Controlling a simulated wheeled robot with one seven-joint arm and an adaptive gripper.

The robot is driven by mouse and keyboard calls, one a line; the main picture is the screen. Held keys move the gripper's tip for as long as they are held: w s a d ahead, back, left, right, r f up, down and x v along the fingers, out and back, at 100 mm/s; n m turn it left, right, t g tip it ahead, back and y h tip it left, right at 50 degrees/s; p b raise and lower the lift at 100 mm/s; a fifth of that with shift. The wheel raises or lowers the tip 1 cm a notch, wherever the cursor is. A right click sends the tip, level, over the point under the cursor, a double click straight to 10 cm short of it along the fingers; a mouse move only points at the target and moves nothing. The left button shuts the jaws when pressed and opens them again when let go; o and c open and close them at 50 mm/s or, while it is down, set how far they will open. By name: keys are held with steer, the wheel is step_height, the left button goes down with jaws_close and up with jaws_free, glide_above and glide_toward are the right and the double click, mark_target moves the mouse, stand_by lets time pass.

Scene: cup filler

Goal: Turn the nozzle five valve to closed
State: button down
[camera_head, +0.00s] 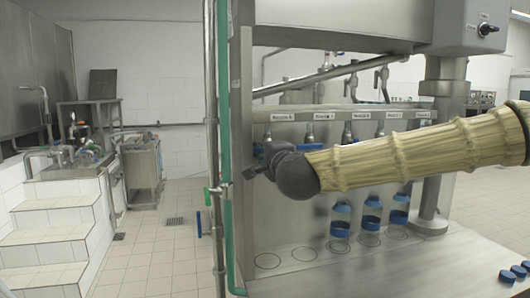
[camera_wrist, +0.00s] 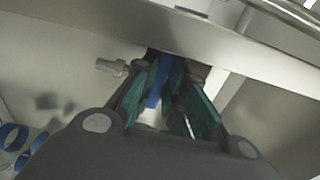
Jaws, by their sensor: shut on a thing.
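The nozzle five valve is at the left end of the nozzle row, where the leftmost label (camera_head: 282,117) sits. Its blue handle (camera_wrist: 157,86) shows in the wrist view between the green-padded fingers of my gripper (camera_wrist: 170,82). My gripper is shut on this handle. In the head view my gripper (camera_head: 262,158) is at the left end of the row, and my wrist and arm hide most of the valve. The handle's exact angle cannot be told.
Other nozzles with blue handles (camera_head: 312,146) continue to the right, partly behind my arm. A vertical green-edged post (camera_head: 225,150) stands close left of my gripper. Blue caps (camera_head: 507,276) lie at the right.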

steer(key=c, duration=1.5)
jaws_free()
steer(key=shift+o, duration=0.2)
steer(key=v, duration=1.2)
